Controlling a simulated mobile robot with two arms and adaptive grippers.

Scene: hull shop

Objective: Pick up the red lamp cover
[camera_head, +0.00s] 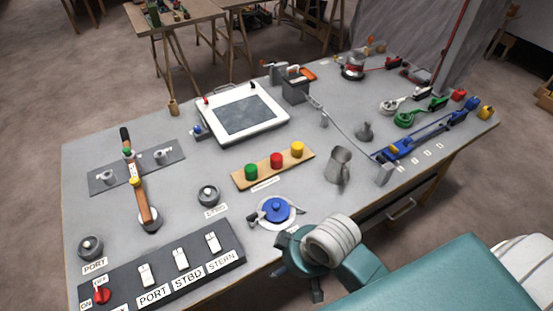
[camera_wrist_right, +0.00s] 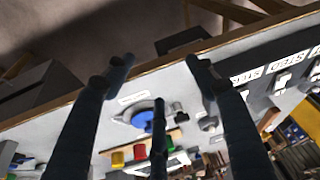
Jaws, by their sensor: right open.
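The red lamp cover (camera_head: 277,160) is a short red cylinder standing in the middle of a wooden strip (camera_head: 264,174), between a green cover (camera_head: 251,172) and a yellow cover (camera_head: 297,149). In the right wrist view the red lamp cover (camera_wrist_right: 140,152) shows low in the picture, beyond my fingers. My right gripper (camera_wrist_right: 157,75) is open and empty, near the table's front edge and apart from the cover. In the head view it is mostly hidden behind my wrist. My left gripper is not in view.
A blue round-lidded device (camera_head: 277,209) stands between the strip and the front edge. A grey jug (camera_head: 340,164) is right of the strip. A black switch panel (camera_head: 161,275) lies front left, a white framed screen (camera_head: 243,114) behind.

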